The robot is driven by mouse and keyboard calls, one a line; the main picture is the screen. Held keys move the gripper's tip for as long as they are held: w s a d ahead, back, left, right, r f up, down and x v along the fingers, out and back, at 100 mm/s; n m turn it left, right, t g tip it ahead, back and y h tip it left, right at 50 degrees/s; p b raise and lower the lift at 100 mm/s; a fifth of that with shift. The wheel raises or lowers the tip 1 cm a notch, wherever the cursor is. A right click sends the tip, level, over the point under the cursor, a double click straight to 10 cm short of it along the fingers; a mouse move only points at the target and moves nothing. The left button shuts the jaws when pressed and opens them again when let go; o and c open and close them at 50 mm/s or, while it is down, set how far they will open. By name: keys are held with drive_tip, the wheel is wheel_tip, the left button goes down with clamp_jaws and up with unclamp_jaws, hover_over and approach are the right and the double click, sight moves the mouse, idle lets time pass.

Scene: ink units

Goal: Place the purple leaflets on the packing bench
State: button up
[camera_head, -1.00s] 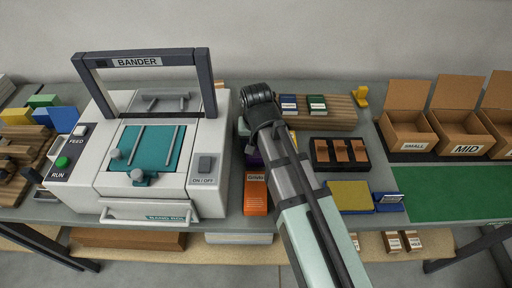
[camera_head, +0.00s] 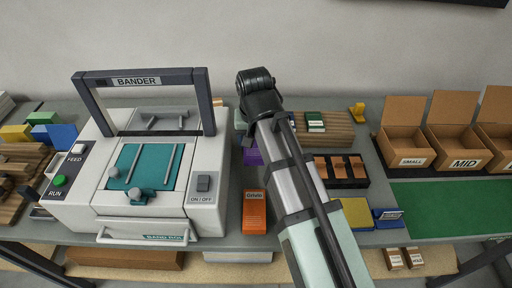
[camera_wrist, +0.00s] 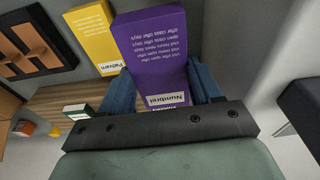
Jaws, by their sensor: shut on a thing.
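In the wrist view, a purple leaflet pack (camera_wrist: 152,48) with a white "Numbrel" label stands between the two blue fingers of my gripper (camera_wrist: 160,88). The gripper is shut on it. The pack's near end is partly hidden by the gripper's dark bar. In the head view my arm hides the gripper. A purple patch (camera_head: 252,157) shows left of the arm; I cannot tell whether it is the held pack. The grey bench top (camera_head: 379,155) has a green mat (camera_head: 460,208) at its right, with bare surface.
A bander machine (camera_head: 155,170) fills the left. An orange pack (camera_head: 254,212) lies beside it. Right of my arm are a dark tray (camera_head: 342,183), a yellow pad (camera_head: 355,213) and a blue block (camera_head: 388,218). Open cartons (camera_head: 408,143) stand at the back right.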

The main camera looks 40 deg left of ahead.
drive_tip(key=shift+w+r, duration=0.1)
drive_tip(key=shift+r, duration=0.5)
drive_tip(key=w+d+m+h, duration=0.1)
drive_tip(key=w+d+m, duration=0.6)
drive_tip(key=w+d, duration=2.4)
drive_tip(key=d, duration=0.7)
drive_tip(key=w+d+m, duration=0.1)
drive_tip(key=w+d, duration=0.4)
drive_tip(key=d, duration=0.8)
drive_tip(key=w+d+m, duration=0.1)
drive_tip(key=w+d, duration=0.5)
drive_tip(key=d, duration=0.6)
drive_tip(key=shift+d+t, duration=0.3)
drive_tip(key=shift+d, duration=0.05)
drive_tip(key=shift+f, duration=4.9)
drive_tip(key=shift+f, duration=0.15)
